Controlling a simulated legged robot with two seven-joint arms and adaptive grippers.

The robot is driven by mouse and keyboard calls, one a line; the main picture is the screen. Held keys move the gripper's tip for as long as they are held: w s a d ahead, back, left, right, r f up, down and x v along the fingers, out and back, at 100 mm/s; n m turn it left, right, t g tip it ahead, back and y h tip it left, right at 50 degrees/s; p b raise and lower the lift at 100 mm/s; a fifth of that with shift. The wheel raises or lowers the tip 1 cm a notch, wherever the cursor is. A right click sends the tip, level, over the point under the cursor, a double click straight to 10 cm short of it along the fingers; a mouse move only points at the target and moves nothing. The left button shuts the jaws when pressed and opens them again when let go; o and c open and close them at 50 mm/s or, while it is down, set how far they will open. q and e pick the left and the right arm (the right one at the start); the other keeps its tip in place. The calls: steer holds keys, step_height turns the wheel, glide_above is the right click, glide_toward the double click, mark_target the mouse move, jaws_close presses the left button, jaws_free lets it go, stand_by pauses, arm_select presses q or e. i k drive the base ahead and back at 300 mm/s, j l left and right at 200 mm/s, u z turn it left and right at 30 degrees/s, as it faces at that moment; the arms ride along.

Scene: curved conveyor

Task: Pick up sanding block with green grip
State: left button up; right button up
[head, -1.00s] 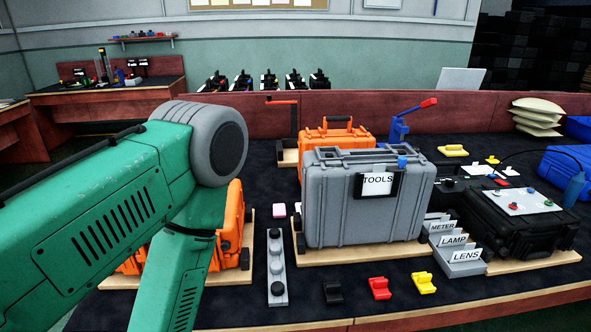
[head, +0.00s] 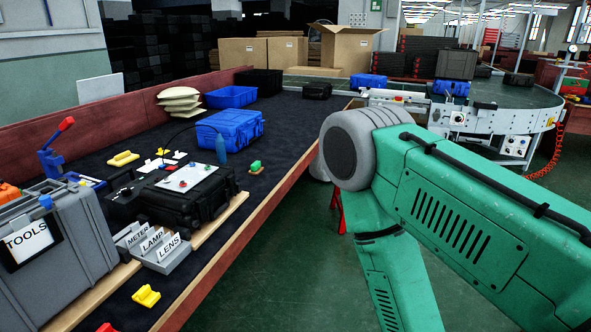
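A small green-topped block (head: 255,167) sits on the dark table mat near its right edge, just right of the black case; it looks like the sanding block with the green grip, though it is small in the picture. My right arm comes in from the right over the floor, bent downward, apart from the block. Its gripper is below the picture. My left arm and gripper are out of view.
A black case (head: 184,193) and a blue case (head: 231,131) stand near the green block. A label rack (head: 158,248), grey tools case (head: 60,255) and yellow block (head: 146,297) are nearer. A curved conveyor (head: 500,92) is behind. Floor right of the table is open.

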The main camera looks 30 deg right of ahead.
mark_target(256, 167)
steer(key=z, duration=0.55)
steer(key=u, duration=0.45)
steer(key=i+l+u, duration=0.15)
steer(key=l+u, duration=0.25)
steer(key=i+l+u, duration=0.15)
steer(key=u, duration=0.25)
steer(key=i+l+u, duration=0.1)
steer(key=l+u, duration=0.7)
